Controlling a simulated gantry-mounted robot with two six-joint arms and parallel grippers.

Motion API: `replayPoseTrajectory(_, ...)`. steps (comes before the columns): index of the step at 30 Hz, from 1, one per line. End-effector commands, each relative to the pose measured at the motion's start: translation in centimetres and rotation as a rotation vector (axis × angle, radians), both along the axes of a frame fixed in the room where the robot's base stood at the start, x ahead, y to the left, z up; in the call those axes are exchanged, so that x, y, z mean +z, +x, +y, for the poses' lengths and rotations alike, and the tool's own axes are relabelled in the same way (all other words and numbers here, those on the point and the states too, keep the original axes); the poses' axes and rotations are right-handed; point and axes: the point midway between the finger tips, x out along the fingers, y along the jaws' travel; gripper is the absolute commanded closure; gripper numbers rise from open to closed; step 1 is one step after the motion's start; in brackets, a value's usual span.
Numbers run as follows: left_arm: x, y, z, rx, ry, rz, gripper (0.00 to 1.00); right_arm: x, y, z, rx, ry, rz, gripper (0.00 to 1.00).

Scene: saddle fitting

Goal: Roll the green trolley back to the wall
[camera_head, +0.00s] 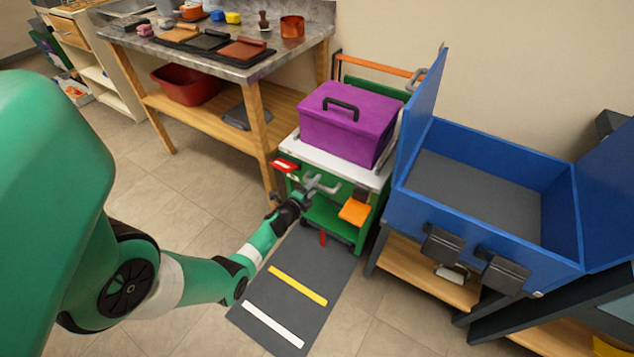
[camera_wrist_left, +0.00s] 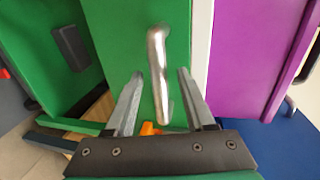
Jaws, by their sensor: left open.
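The green trolley (camera_head: 325,216) stands at the back, between the workbench and the blue box, with a white top and a purple toolbox (camera_head: 347,120) on it. An orange piece (camera_head: 354,210) is at its front and a red lever (camera_head: 323,238) is low down near the mat. My left gripper (camera_head: 318,186) is at the trolley's upper front. In the left wrist view my left gripper (camera_wrist_left: 160,82) is open, with a silver bar handle (camera_wrist_left: 158,70) between its fingers; I see gaps on both sides. The trolley's green panel (camera_wrist_left: 125,40) is behind it. My right gripper is not in view.
A dark mat (camera_head: 262,305) with a yellow and a white stripe lies in front of the trolley. A wooden workbench (camera_head: 257,68) is close on the left. An open blue box (camera_head: 480,230) on a stand is close on the right. The wall is behind.

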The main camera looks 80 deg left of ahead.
Motion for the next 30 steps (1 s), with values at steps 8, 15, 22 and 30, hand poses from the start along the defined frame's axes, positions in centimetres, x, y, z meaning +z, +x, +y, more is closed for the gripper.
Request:
replayPoseTrajectory(8,1.9,-4.4,-4.9,0.003,-0.004,0.003,0.46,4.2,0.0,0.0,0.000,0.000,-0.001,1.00)
replayPoseTrajectory(15,2.1,-6.3,-7.3,0.002,-0.003,0.002,0.46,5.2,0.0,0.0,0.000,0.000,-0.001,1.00)
replayPoseTrajectory(22,2.1,-6.4,-7.4,0.002,-0.001,0.002,0.46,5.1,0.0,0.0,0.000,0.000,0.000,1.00)
replayPoseTrajectory(30,2.1,-6.4,-7.4,0.001,-0.001,0.001,0.46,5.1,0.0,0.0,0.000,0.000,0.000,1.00)
